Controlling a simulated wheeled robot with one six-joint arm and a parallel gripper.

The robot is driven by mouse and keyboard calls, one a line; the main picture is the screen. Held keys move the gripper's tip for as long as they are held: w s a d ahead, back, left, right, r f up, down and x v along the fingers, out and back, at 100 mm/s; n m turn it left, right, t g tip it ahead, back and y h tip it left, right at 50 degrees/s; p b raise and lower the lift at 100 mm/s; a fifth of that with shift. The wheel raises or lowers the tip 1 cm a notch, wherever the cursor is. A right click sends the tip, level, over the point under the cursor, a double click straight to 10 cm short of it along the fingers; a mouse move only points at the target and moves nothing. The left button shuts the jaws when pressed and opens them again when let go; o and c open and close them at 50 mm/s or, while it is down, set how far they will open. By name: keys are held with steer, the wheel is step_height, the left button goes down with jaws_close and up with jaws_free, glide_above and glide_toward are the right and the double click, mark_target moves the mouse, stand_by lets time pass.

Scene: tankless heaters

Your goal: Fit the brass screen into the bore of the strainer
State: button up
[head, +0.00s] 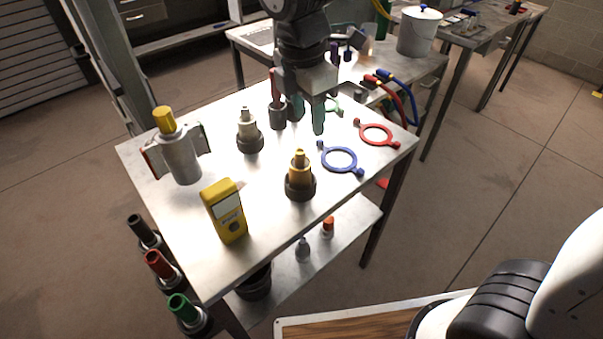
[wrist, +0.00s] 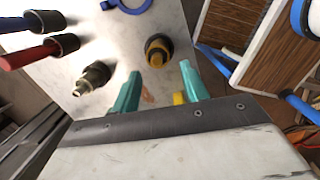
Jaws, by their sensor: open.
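A brass piece (head: 299,171), which looks like the brass screen, stands upright in a dark round holder near the front right of the steel table. It also shows in the wrist view (wrist: 158,50), beyond my fingertips. My gripper (head: 306,113) is open, its teal fingers above the back of the table, apart from the brass piece; in the wrist view (wrist: 160,72) nothing is between the fingertips. A grey cylinder (head: 181,158) with a yellow top stands between two plates at the left; it may be the strainer, but I see no bore.
A silver fitting (head: 249,129) in a dark holder stands left of the brass piece. A yellow meter (head: 226,211) stands at the front. A blue ring (head: 339,159) and a red ring (head: 377,133) lie at the right.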

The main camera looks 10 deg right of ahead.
mark_target(300, 151)
steer(key=shift+w+a+f+n, duration=0.2)
steer(key=shift+a+f+n, duration=0.25)
steer(key=shift+a, duration=0.15)
steer(key=shift+w+a+f+n, duration=0.15)
steer(key=shift+a+f+n, duration=0.15)
steer(key=shift+a+n, duration=0.2)
steer(key=f, duration=0.7)
steer(key=shift+w+d+f, duration=0.1)
steer(key=shift+d+f, duration=0.05)
steer(key=shift+d, duration=0.2)
jaws_close()
